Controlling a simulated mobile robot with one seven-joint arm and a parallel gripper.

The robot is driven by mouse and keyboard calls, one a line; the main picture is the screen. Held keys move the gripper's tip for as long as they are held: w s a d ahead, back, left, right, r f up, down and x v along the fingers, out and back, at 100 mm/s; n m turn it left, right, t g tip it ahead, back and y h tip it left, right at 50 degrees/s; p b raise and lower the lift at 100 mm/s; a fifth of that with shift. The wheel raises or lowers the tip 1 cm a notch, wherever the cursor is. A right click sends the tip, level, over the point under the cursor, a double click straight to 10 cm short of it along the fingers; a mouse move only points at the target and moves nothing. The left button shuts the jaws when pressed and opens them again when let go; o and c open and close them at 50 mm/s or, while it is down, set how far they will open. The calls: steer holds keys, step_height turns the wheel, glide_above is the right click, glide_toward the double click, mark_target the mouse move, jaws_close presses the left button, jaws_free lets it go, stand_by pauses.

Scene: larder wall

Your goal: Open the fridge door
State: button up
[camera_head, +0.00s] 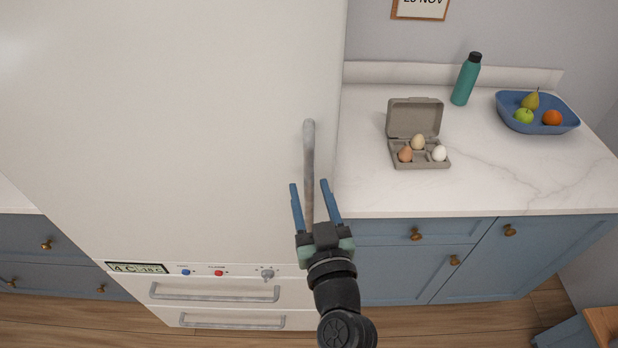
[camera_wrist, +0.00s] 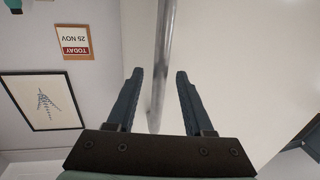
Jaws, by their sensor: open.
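The fridge door (camera_head: 190,120) is a large white panel that looks shut. Its handle (camera_head: 309,165) is a grey vertical bar near the door's right edge. My gripper (camera_head: 310,188) is open, with its blue fingers on either side of the handle's lower part in the head view. In the wrist view the handle (camera_wrist: 161,70) runs down between the two fingertips of my gripper (camera_wrist: 159,72). I cannot tell whether either finger touches the bar. The handle's lower end is partly hidden by the gripper in the head view.
A control strip (camera_head: 215,271) and drawers (camera_head: 215,292) lie below the door. To the right, a worktop (camera_head: 480,185) over blue cabinets (camera_head: 420,265) carries an egg box (camera_head: 415,118), a green bottle (camera_head: 466,80) and a blue fruit bowl (camera_head: 510,115). A wooden-topped stool (camera_head: 603,322) stands at bottom right.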

steer(key=shift+w+a, duration=0.15)
steer(key=shift+w, duration=0.75)
jaws_close()
stand_by(0.9)
